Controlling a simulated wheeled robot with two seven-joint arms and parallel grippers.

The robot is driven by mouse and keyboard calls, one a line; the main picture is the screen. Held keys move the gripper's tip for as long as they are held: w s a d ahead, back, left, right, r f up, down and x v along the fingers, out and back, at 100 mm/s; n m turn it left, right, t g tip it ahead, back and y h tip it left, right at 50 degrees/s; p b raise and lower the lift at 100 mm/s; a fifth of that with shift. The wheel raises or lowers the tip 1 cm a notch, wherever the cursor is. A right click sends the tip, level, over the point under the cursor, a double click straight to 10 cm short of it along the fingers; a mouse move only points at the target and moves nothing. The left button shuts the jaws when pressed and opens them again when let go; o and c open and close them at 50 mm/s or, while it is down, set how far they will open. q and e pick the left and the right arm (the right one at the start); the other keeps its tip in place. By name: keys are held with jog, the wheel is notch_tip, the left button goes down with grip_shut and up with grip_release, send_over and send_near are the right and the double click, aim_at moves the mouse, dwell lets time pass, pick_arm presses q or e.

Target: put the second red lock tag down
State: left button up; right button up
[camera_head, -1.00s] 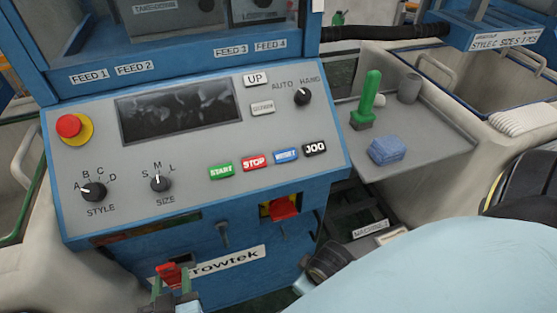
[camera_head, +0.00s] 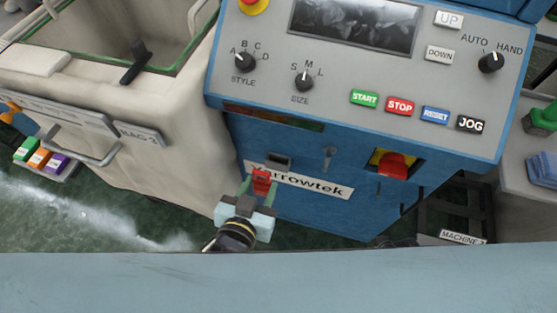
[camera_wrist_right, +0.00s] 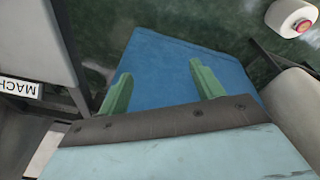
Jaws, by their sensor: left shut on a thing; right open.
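My left gripper (camera_head: 261,194) is shut on a red lock tag (camera_head: 262,179), held upright in front of the blue machine (camera_head: 235,150), over its Yarrowtek label (camera_head: 320,187). I cannot tell whether the tag touches the machine. Only one loose red tag shows clearly. A red part (camera_head: 392,166) on a yellow plate sits in the machine's front, to the right. My right gripper (camera_wrist_right: 160,83) is open and empty in the right wrist view, its green fingers wide apart before a plain blue surface (camera_wrist_right: 175,65).
A small bracket (camera_head: 278,161) and a lever (camera_head: 328,158) stick out of the machine front near the tag. A pale bin (camera_head: 165,130) with a handle stands to the left. Colored blocks (camera_head: 42,157) lie farther left. A grey side shelf (camera_head: 515,165) is at right.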

pick_arm(q)
jog(key=b+v, duration=0.2)
jog(key=v, duration=0.5)
pick_arm(e)
jog(key=s+d+f, duration=0.2)
jog(key=s+f, duration=0.1)
jog(key=f, duration=0.3)
jog(key=s+d+f, duration=0.2)
jog(key=s+f, duration=0.1)
jog(key=f, duration=0.3)
pick_arm(q)
jog(key=b, duration=0.2)
send_over(280, 149)
jog(key=s+a, duration=0.1)
jog(key=s, duration=0.2)
jog(key=shift+s+a, duration=0.1)
notch_tip(280, 149, down, 3)
jog(key=shift+s+f+b, duration=0.1)
jog(key=shift+s+b, duration=0.05)
jog(key=shift+b, duration=0.55)
notch_tip(280, 149, down, 4)
jog(key=shift+r+b, duration=0.15)
jog(key=shift+b, duration=0.75)
pick_arm(e)
jog(key=w+a+r, duration=0.5)
jog(key=w+r, duration=0.2)
jog(key=r, duration=0.4)
jog(key=shift+w+a+r, duration=0.15)
jog(key=shift+w+r, duration=0.1)
jog(key=shift+r, duration=0.05)
